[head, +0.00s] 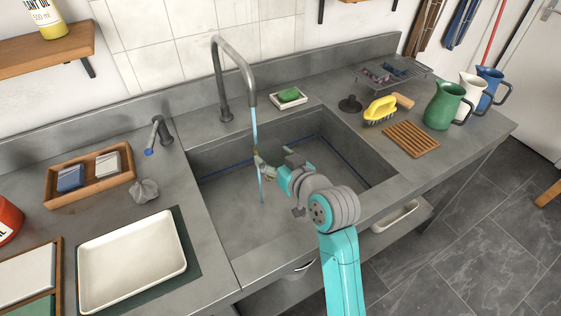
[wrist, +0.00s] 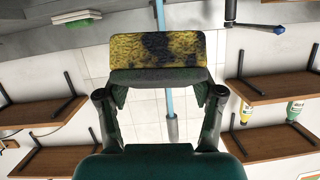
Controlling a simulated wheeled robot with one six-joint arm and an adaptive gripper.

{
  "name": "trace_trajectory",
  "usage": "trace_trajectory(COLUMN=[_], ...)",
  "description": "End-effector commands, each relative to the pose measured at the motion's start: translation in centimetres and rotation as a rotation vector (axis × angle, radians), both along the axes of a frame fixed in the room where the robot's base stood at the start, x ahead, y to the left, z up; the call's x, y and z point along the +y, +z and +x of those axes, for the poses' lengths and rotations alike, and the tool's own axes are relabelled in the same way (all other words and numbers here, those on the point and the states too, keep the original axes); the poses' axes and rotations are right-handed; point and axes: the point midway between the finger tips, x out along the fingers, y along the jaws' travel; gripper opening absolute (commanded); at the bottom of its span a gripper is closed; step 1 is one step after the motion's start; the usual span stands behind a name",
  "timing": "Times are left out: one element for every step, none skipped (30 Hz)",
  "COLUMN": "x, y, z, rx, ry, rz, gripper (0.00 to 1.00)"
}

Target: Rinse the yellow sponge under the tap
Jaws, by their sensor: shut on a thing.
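The yellow sponge (wrist: 158,50) shows in the wrist view, with large dark stains and a grey layer along its lower edge. My gripper (wrist: 158,88) is shut on it; in the head view my gripper (head: 268,166) is over the sink basin (head: 240,215). There the sponge is small and mostly hidden at the fingertips. The tap (head: 222,75) is running: a thin blue water stream (head: 255,125) falls past the fingertips into the basin. In the wrist view the stream (wrist: 168,98) lines up with the sponge; I cannot tell how squarely it hits.
A lever with a blue end (head: 150,150) stands left of the sink. A green soap on a dish (head: 289,98) sits behind it. A yellow brush (head: 380,110), a slatted board (head: 411,139) and jugs (head: 443,106) are right. A white tray (head: 130,258) lies front left.

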Motion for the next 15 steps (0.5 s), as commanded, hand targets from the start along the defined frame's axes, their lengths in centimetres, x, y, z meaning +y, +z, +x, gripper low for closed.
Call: trace_trajectory(x=[0.4, 0.5, 0.8, 1.0, 1.1, 1.4, 1.5, 1.7, 1.9, 2.1, 2.3, 2.5, 2.6, 2.8, 2.9], y=[0.0, -0.1, -0.1, -0.2, -0.2, -0.3, -0.4, -0.4, -0.5, -0.5, -0.6, -0.6, -0.7, -0.7, -0.8], z=[0.3, 0.5, 0.8, 0.9, 1.1, 1.3, 1.5, 1.7, 1.9, 2.1, 2.3, 2.5, 2.7, 2.8, 3.0], rx=[0.000, 0.000, 0.000, -0.001, -0.001, 0.000, 0.000, 0.000, 0.000, 0.000, -0.001, -0.001, -0.001, -0.001, 0.000], ry=[0.001, 0.001, 0.001, 0.001, 0.001, 0.001, 0.001, 0.001, 0.001, 0.001, 0.000, 0.000, 0.000, 0.001, 0.001], rz=[0.000, 0.000, 0.000, 0.000, 0.000, 0.000, 0.000, 0.000, 0.000, 0.000, -0.001, 0.000, 0.000, 0.000, 0.000], gripper=[0.55, 0.55, 0.55, 0.55, 0.55, 0.55, 0.55, 0.55, 0.55, 0.55, 0.55, 0.55, 0.55, 0.55, 0.55])
